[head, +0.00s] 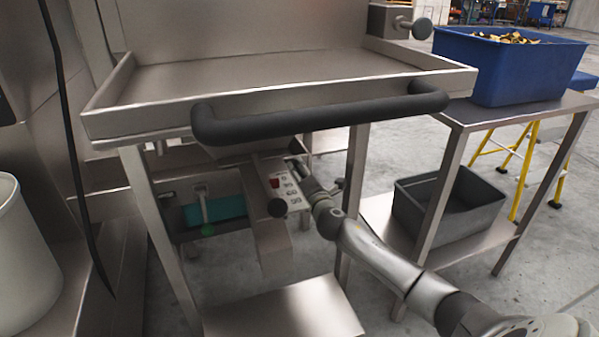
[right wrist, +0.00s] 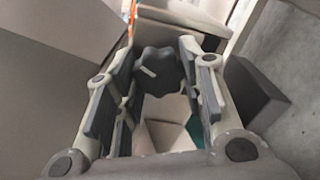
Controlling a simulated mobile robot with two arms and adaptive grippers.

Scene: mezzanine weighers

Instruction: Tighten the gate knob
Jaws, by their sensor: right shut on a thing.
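In the right wrist view, a black lobed gate knob (right wrist: 157,72) with a short pale mark on its face sits between the two fingers of my right gripper (right wrist: 162,85). The gripper is shut on it, with a finger pad on either side. In the head view, my right gripper (head: 303,174) reaches in under the steel tray, beside a panel with a red switch (head: 275,183). The knob cannot be made out clearly there, under the tray edge and behind the gripper. My left gripper is not in view.
A steel tray (head: 250,68) with a thick black handle (head: 320,114) overhangs my right arm. A round black knob (head: 277,207) is below the panel. A side table on the right holds a blue crate (head: 500,70); a grey bin (head: 450,205) is on its lower shelf.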

